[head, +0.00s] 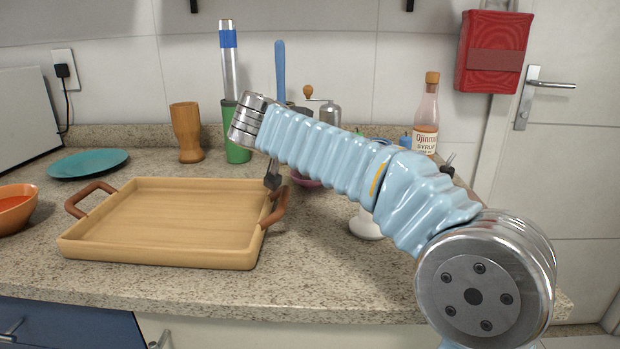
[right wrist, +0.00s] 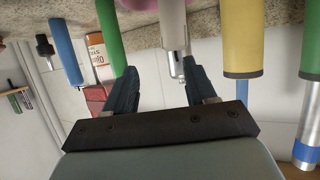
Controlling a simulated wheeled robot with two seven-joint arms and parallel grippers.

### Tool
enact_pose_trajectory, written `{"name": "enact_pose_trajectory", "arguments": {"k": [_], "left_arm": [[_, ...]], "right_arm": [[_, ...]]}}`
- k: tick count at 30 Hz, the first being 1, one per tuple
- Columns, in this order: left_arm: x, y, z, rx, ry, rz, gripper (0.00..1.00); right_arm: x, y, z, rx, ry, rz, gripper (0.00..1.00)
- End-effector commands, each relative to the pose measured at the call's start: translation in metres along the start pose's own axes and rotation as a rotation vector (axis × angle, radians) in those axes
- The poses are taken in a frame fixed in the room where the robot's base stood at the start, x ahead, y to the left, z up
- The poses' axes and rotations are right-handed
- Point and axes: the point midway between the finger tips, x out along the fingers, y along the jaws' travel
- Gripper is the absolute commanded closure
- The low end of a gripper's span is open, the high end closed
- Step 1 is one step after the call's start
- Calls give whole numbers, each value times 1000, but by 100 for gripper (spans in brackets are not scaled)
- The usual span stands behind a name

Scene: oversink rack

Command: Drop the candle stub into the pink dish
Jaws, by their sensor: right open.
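A small part of the pink dish (head: 306,181) shows beneath my right arm's blue sleeve in the head view; the rest is hidden behind the arm. I cannot make out the candle stub in either view. My right gripper is mostly hidden behind its wrist in the head view, with one dark fingertip (head: 272,179) beside the tray's right handle. In the right wrist view the right gripper (right wrist: 163,88) is open, its two dark fingers apart. My left gripper is not in view.
A wooden tray (head: 160,252) with brown handles fills the left front counter. A teal plate (head: 88,162), orange bowl (head: 14,210), wooden cup (head: 187,135) and green cup (head: 237,152) stand around it. A syrup bottle (head: 427,112) stands behind my arm.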

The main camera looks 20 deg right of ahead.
Motion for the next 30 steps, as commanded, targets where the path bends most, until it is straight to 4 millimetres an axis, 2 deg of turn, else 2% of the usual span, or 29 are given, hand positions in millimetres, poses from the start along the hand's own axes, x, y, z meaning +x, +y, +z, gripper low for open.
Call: {"name": "enact_pose_trajectory", "arguments": {"k": [5,15,19,24,30], "left_arm": [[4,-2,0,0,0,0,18],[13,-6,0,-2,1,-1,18],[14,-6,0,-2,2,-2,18],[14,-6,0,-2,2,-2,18],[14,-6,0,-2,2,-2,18]], "right_arm": [[-15,-1,1,1,1,-4,44],[-95,-1,1,1,2,-5,44],[-119,-1,0,1,1,-4,44],[-136,0,0,0,0,-1,44],[-138,0,0,0,0,0,44]]}}
